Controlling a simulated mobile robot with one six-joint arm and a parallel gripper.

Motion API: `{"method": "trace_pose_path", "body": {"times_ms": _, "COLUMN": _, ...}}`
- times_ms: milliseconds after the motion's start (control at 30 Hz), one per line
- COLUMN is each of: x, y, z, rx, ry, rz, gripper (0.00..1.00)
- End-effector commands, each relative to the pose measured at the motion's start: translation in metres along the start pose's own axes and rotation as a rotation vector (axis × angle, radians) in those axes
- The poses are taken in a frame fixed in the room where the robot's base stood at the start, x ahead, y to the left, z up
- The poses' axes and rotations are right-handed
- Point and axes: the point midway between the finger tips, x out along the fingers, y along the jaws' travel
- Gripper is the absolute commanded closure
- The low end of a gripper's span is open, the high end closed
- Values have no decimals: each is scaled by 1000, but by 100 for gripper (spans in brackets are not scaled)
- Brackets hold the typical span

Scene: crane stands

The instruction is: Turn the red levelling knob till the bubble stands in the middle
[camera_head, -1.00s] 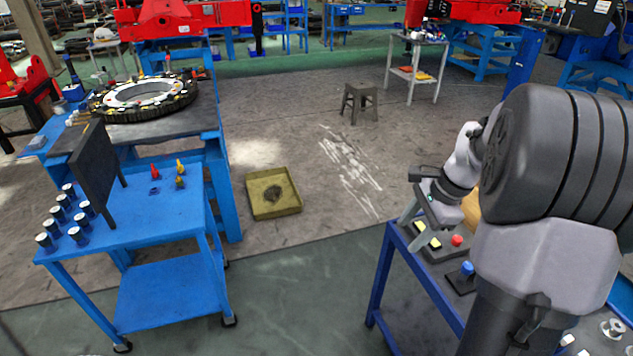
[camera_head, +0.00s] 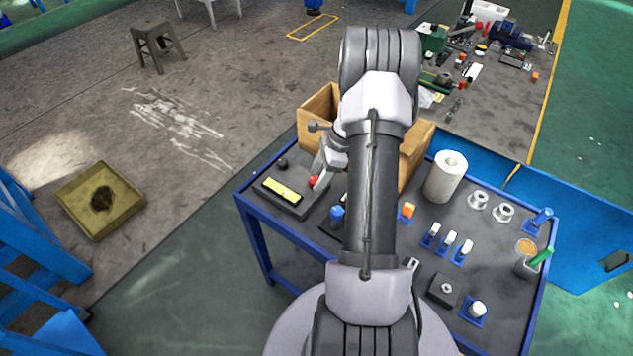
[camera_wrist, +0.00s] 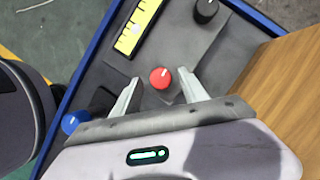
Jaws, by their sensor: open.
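The red knob (camera_wrist: 160,78) has a white pointer mark and stands on a grey block beside the yellow level vial (camera_wrist: 138,28). In the head view, the red knob (camera_head: 314,181) is partly hidden by my gripper, and the yellow vial (camera_head: 282,189) lies to its left. My gripper (camera_wrist: 158,75) is open, with one finger on each side of the red knob in the wrist view. I see no clear contact.
A black knob (camera_wrist: 205,10) and a blue knob (camera_wrist: 70,123) are near the red one. A wooden box (camera_head: 318,108) stands close behind my arm. A paper roll (camera_head: 445,177) and several small parts share the blue-edged bench. Open floor lies to the left.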

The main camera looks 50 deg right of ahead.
Motion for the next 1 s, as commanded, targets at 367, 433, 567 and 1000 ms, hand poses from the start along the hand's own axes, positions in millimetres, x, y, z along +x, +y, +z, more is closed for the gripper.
{"method": "trace_pose_path", "body": {"times_ms": 367, "x": 10, "y": 0, "z": 1, "rx": -1, "ry": 0, "rz": 0, "gripper": 49}}
{"method": "trace_pose_path", "body": {"times_ms": 433, "x": 10, "y": 0, "z": 1, "rx": -1, "ry": 0, "rz": 0, "gripper": 62}}
{"method": "trace_pose_path", "body": {"times_ms": 567, "x": 10, "y": 0, "z": 1, "rx": -1, "ry": 0, "rz": 0, "gripper": 88}}
{"method": "trace_pose_path", "body": {"times_ms": 1000, "x": 10, "y": 1, "z": 0, "rx": 50, "ry": 0, "rz": -20, "gripper": 100}}
